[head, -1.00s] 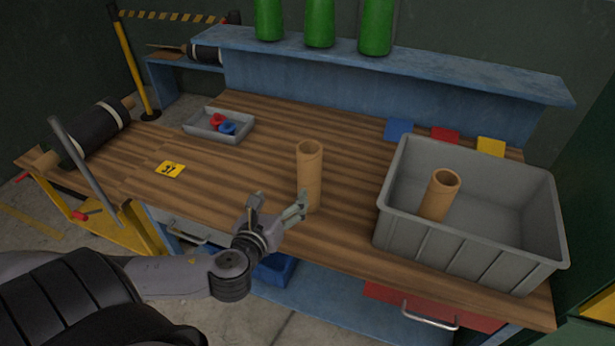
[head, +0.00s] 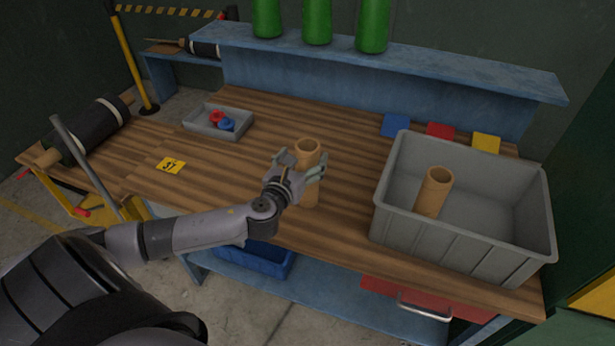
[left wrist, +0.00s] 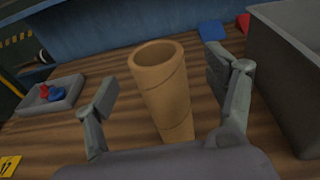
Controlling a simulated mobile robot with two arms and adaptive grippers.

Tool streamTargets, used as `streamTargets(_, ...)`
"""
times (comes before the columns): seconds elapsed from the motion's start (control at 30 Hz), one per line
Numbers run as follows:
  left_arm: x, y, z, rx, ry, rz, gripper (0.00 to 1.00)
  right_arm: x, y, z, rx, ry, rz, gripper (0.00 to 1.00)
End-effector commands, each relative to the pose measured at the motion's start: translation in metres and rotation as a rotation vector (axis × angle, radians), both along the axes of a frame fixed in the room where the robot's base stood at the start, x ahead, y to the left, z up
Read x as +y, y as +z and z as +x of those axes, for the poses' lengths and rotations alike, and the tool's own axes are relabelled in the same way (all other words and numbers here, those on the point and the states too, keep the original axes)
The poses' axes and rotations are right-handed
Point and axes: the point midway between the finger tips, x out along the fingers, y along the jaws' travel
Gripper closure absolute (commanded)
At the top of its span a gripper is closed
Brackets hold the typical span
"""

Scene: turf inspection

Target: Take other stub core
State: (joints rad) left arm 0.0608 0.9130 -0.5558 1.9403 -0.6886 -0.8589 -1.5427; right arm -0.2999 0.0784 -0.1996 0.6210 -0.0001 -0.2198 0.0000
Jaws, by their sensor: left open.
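A brown cardboard stub core (head: 308,153) stands upright on the wooden bench top, left of the grey bin. My left gripper (head: 298,166) is at this core with its fingers to either side of it. In the left wrist view the open fingers (left wrist: 165,105) flank the core (left wrist: 163,88), with gaps visible on both sides. A second stub core (head: 434,190) stands slightly tilted inside the grey bin (head: 460,236). My right gripper is not in view.
A small grey tray (head: 205,131) with red and blue pieces lies at the back left, near a yellow card (head: 170,166). A blue shelf (head: 450,75) with green bottles (head: 317,22) runs along the back. Blue, red and yellow squares lie behind the bin.

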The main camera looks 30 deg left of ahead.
Motion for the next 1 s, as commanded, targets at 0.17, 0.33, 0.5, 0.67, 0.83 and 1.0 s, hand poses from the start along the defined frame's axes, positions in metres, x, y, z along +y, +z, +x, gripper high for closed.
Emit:
streamTargets(0.17,0.009,0.003,0.023,-0.003,0.004,-0.002,0.22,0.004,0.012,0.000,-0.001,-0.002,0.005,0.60)
streamTargets(0.33,0.014,-0.002,0.042,-0.002,0.003,-0.002,0.22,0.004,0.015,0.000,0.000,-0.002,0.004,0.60)
streamTargets(0.5,0.015,-0.005,0.047,0.001,0.000,-0.002,0.22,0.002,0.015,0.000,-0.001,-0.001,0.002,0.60)
streamTargets(0.67,0.015,-0.005,0.047,0.001,0.000,-0.002,0.24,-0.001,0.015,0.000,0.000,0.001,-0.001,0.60)
streamTargets(0.83,0.015,-0.005,0.047,0.000,0.001,-0.001,0.35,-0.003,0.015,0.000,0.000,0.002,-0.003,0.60)
streamTargets(1.0,0.015,-0.004,0.047,0.000,0.001,-0.001,0.46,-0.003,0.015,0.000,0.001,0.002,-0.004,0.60)
